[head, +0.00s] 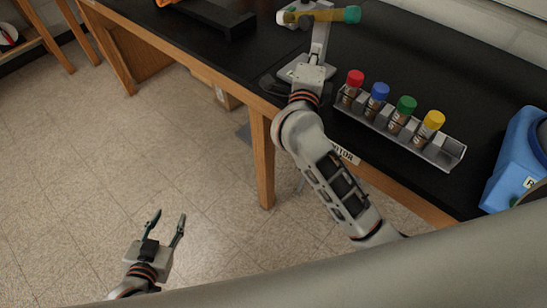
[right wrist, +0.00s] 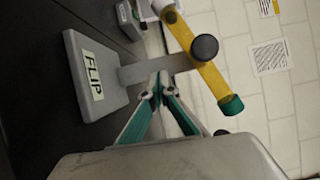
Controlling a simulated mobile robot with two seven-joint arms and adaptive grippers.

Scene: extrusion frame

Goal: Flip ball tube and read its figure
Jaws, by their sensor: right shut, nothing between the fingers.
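The ball tube (head: 327,16) is amber with a green cap at its right end and a pale left end. It lies nearly level across the top of a grey stand (head: 319,46) on the black bench. In the right wrist view the tube (right wrist: 209,72) crosses the post at a dark round knob, and the stand's base (right wrist: 88,95) is labelled FLIP. No figure is readable on the tube. My right gripper (right wrist: 158,82) is shut and empty, its tips close to the post below the tube; contact is unclear. My left gripper (head: 166,222) is open and empty, away from the bench.
A metal rack (head: 447,157) right of the stand holds several vials with red, blue, green and yellow caps. A blue container (head: 513,160) stands at the right end. A black object (head: 215,18) sits at the back left. The bench between it and the stand is clear.

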